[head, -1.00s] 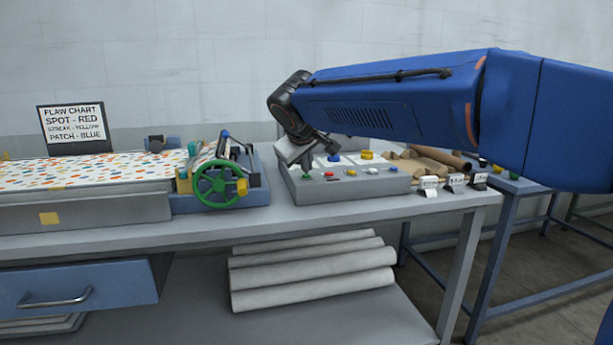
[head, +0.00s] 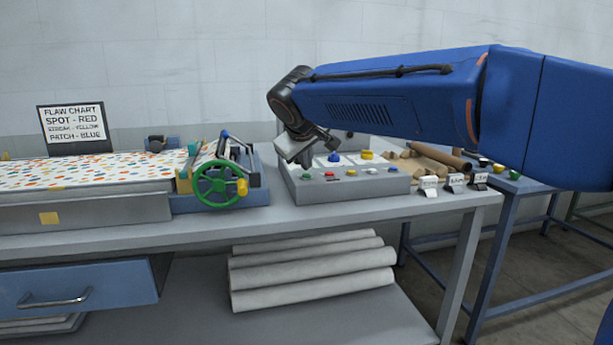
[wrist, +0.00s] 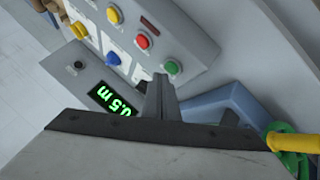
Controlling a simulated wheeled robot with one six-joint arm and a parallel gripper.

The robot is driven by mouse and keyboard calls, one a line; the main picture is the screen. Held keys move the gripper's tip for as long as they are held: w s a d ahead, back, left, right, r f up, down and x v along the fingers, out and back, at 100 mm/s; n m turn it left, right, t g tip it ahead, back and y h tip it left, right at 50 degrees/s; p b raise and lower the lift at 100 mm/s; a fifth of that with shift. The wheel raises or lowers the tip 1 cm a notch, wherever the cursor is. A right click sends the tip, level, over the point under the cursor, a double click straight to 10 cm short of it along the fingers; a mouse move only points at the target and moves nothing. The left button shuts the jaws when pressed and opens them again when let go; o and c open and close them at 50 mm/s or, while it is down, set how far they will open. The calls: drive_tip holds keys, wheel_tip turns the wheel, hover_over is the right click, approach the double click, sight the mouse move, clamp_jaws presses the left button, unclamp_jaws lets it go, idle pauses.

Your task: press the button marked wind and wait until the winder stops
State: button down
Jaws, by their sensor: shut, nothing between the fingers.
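The grey control box (head: 350,187) stands on the bench, with a front row of small buttons and larger blue and yellow ones behind. A green button (head: 306,176) is at its left front corner; it also shows in the wrist view (wrist: 173,67). A red button (wrist: 142,41) is beside it. The button labels are too small to read. My gripper (wrist: 161,80) is shut and empty, its tip close to the green button; I cannot tell whether they touch.
Spotted cloth (head: 90,170) lies on a long bed left of the winder. A flaw chart (head: 75,130) stands behind it. Tags (head: 455,183) and brown rolls (head: 440,160) are right of the box. White rolls (head: 310,265) lie on the shelf below.

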drive_tip(key=shift+r, duration=0.25)
drive_tip(key=shift+r, duration=2.45)
